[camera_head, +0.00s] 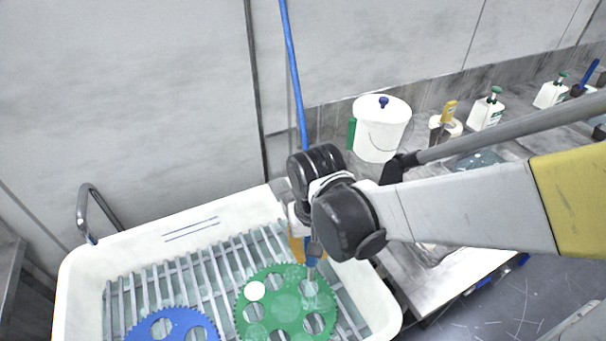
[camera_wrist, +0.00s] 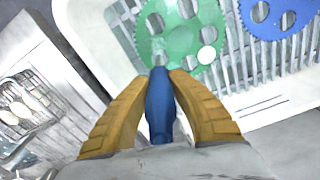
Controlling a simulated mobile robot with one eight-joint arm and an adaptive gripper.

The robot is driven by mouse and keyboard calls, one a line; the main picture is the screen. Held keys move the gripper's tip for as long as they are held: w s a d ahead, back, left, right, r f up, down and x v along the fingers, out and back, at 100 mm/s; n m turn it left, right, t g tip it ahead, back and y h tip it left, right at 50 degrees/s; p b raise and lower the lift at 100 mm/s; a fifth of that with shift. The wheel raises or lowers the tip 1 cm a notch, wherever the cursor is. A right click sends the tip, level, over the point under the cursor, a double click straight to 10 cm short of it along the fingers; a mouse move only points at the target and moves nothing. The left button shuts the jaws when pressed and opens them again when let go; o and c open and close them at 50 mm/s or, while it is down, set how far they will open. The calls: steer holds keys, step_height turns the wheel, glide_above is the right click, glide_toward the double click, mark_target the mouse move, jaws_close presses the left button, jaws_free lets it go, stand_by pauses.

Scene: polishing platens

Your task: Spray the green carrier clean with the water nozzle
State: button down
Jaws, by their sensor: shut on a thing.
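The green carrier (camera_head: 285,308) is a toothed disc with several round holes, lying on the slatted rack in the white sink. A white round disc (camera_head: 255,291) sits at one of its holes. The carrier also shows at the top of the wrist view (camera_wrist: 180,40). My gripper (camera_wrist: 160,88) is shut on the blue water nozzle (camera_wrist: 159,110), its yellow fingers on both sides. In the head view the nozzle (camera_head: 313,250) points down over the carrier's upper right part. A blue hose (camera_head: 292,70) runs up from behind my wrist. Whether water flows is unclear.
A blue toothed carrier (camera_head: 172,326) lies left of the green one in the white sink (camera_head: 85,275). A white lidded bucket (camera_head: 381,130) and pump bottles (camera_head: 487,108) stand on the counter behind my arm.

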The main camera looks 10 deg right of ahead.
steer(key=w+a, duration=0.2)
steer(key=a, duration=0.5)
steer(key=w+a+b, duration=0.1)
steer(key=w+a, duration=0.2)
steer(key=a, duration=0.5)
steer(key=shift+w+b, duration=0.2)
steer(key=shift+b, duration=0.1)
stand_by(0.9)
steer(key=shift+r+p, duration=1.9)
steer(key=shift+r, duration=0.6)
step_height(320, 180, up, 4)
steer(key=p, duration=0.3)
